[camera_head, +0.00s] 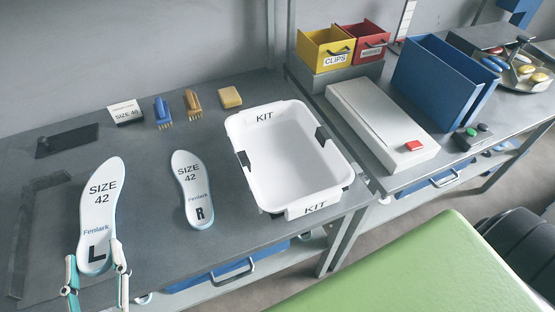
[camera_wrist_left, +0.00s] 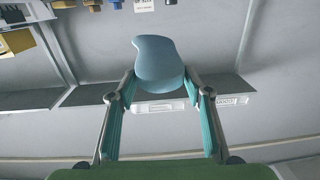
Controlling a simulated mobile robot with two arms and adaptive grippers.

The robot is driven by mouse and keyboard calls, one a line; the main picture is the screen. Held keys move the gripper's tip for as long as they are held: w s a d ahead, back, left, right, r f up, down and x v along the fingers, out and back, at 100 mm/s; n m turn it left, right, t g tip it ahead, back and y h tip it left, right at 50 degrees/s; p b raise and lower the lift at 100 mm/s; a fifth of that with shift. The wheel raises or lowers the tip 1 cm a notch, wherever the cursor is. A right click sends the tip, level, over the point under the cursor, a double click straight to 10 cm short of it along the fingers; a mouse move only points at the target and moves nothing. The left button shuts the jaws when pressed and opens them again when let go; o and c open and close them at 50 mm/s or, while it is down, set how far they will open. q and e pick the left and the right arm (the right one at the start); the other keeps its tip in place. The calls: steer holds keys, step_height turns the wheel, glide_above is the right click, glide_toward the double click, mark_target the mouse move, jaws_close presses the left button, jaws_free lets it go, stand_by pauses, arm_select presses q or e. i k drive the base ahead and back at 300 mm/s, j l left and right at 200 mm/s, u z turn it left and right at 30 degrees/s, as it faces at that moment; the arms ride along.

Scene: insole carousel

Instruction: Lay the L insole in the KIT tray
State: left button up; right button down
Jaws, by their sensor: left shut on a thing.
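The L insole (camera_head: 98,218) is white with a blue edge and reads SIZE 42, Fenlark and L. My left gripper (camera_head: 96,268) is shut on its heel end, and the toe points away from me. In the left wrist view the insole (camera_wrist_left: 160,62) shows its blue underside between the fingers of the left gripper (camera_wrist_left: 160,92). The white KIT tray (camera_head: 243,153) stands at the right of the grey table and is empty. The R insole (camera_head: 192,185) lies on the table between the L insole and the tray. My right gripper does not show.
Behind lie a black flat block (camera_head: 69,140), a SIZE 46 card (camera_head: 126,112), a blue brush (camera_head: 163,112), a brown brush (camera_head: 193,104) and a yellow sponge (camera_head: 230,97). A white box with a red button (camera_head: 383,125) and bins stand on the right table. A green surface (camera_head: 410,270) fills the front right.

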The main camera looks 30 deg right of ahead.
mark_target(272, 165)
steer(key=l+u, duration=0.1)
steer(key=l, duration=0.3)
steer(key=k+l+u, duration=0.1)
steer(key=l, duration=0.25)
steer(key=k+l+u, duration=0.1)
steer(key=l, duration=0.25)
steer(key=k+l+u, duration=0.1)
steer(key=l, duration=0.3)
steer(key=k+l+u, duration=0.15)
steer(key=l, duration=0.2)
